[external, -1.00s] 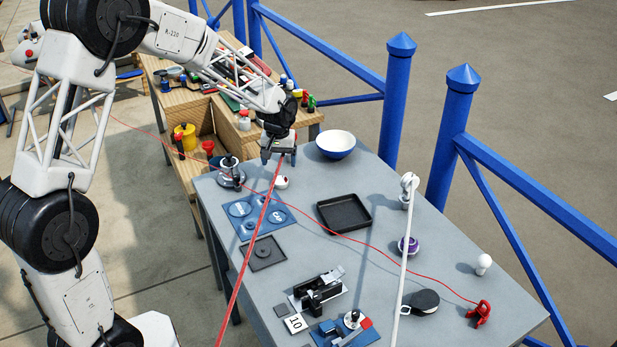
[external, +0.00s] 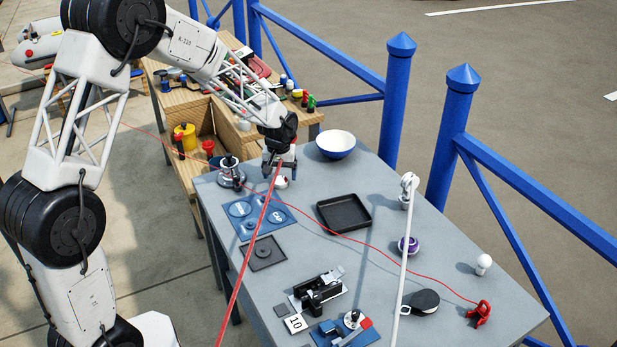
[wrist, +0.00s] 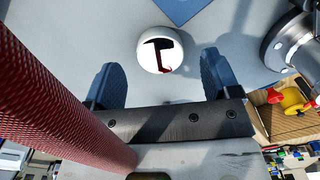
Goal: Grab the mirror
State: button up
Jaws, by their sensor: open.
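A small round white thing with a shiny, reflecting top, which looks like the mirror (wrist: 160,50), lies on the grey table (external: 300,185). In the external view the mirror (external: 282,183) is just below my gripper (external: 279,171) and partly hidden by it. In the wrist view my gripper (wrist: 160,70) is open and empty, with its two blue fingers apart. The mirror lies ahead of the fingertips, roughly centred between them, and I see no contact. A dark shape and a red patch show in its surface.
A thick red rope (external: 250,250) runs close past my gripper and fills the left of the wrist view (wrist: 50,100). A metal winch (external: 231,174) stands to the left. A blue panel (external: 262,217), a black tray (external: 344,213) and a white bowl (external: 336,146) lie around.

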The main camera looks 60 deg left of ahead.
jog(key=shift+f, duration=1.25)
jog(key=c, duration=1)
jog(key=shift+r, duration=0.2)
jog(key=shift+r, duration=0.55)
notch_tip(320, 180, up, 2)
jog(key=shift+r, duration=0.1)
jog(key=s+d, duration=0.2)
jog(key=s, duration=0.2)
jog(key=s+d+r, duration=0.1)
jog(key=s+d, duration=0.2)
jog(key=s, duration=0.2)
jog(key=s+d, duration=0.3)
jog(key=s, duration=0.1)
jog(key=shift+s+d+r, duration=0.1)
jog(key=shift+s+r, duration=0.1)
jog(key=shift+s, duration=0.15)
